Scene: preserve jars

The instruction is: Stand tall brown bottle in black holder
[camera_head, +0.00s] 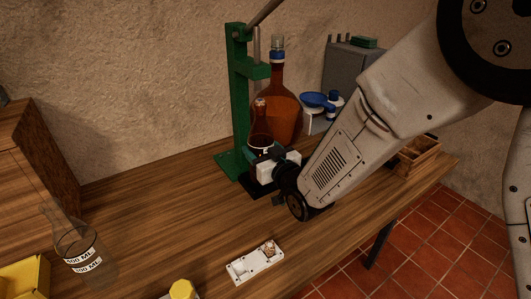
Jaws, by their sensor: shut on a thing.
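A brown bottle (260,122) with a narrow neck and a pale label stands upright in my gripper (264,153). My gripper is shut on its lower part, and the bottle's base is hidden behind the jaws. A black holder (254,187) shows as a dark, low shape on the table just below my gripper. Most of it is covered by the gripper, so I cannot tell whether the bottle is in it or above it.
A large amber bottle (284,105) stands close behind, beside a green press (239,100). A blue-and-white scale (318,103), a grey box (350,70) and a wooden crate (420,155) are further right. A flask (76,245) and a white tray (255,262) are in front. The left-middle table is clear.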

